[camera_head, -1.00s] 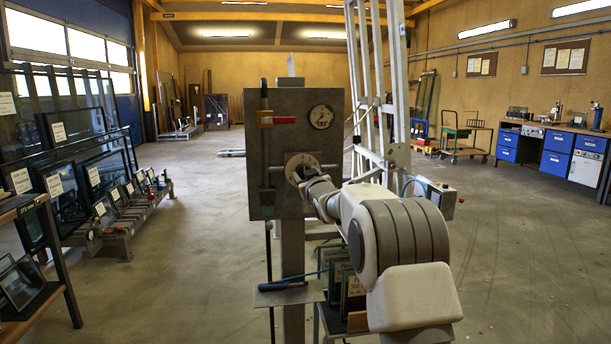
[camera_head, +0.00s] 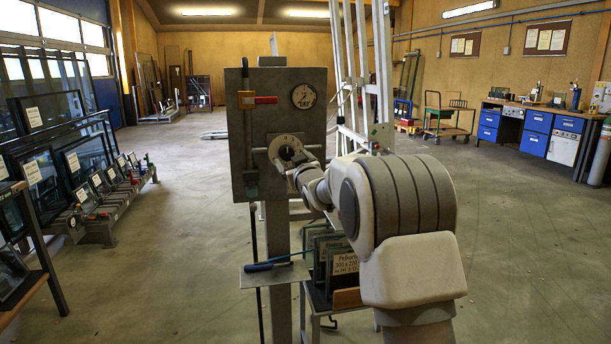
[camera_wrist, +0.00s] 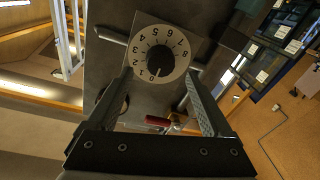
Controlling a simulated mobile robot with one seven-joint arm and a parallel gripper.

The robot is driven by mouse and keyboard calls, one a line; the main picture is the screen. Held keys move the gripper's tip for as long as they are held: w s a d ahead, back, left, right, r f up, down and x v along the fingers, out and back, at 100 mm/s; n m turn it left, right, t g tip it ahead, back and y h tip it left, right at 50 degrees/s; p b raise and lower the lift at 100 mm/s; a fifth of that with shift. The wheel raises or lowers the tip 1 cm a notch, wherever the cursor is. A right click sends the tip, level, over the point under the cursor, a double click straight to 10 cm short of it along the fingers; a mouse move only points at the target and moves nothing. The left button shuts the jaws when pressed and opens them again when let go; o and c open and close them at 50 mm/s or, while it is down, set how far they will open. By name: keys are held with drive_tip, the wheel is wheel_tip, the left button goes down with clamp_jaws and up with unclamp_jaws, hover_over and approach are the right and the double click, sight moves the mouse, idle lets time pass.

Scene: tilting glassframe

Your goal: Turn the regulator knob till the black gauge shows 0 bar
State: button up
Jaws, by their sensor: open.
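The regulator knob (camera_wrist: 160,60) is dark and sits in the middle of a pale round dial (camera_wrist: 182,48) with black numerals. In the head view the dial (camera_head: 286,150) is on the front of a grey panel (camera_head: 258,115), partly covered by my arm. My gripper (camera_wrist: 160,74) is open, its two fingers pointing at the dial, one on each side of the knob. I cannot tell whether they touch it. The black gauge (camera_head: 304,96) is a round dark-rimmed gauge at the panel's upper right; its reading is too small to tell. My left finger partly hides it in the wrist view.
A small shelf (camera_head: 262,275) with a blue-handled tool is below, beside upright glass panes (camera_head: 343,262). A tall pale frame (camera_head: 350,80) stands behind. Open floor lies left and right.

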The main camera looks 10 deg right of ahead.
drive_tip(key=s+d+p, duration=0.1)
drive_tip(key=s, duration=1.1)
drive_tip(key=shift+s+f, duration=0.3)
drive_tip(key=shift+s, duration=0.05)
drive_tip(key=shift+s, duration=0.1)
drive_tip(key=s+a+f+m+g+h, duration=0.1)
drive_tip(key=s+f+g, duration=0.25)
drive_tip(key=s, duration=0.95)
drive_tip(key=s+f+m+g, duration=0.25)
drive_tip(key=s+g, duration=0.25)
drive_tip(key=s, duration=0.9)
drive_tip(key=s+a+f+m+g+h, duration=0.1)
drive_tip(key=s+f+g, duration=0.3)
drive_tip(key=s, duration=0.9)
wheel_tip(320, 180, up, 24)
drive_tip(key=p, duration=2.4)
drive_tip(key=shift+r, duration=0.2)
drive_tip(key=shift+d+f+g, duration=0.1)
drive_tip(key=shift+f+g, duration=0.05)
drive_tip(key=shift+g, duration=0.1)
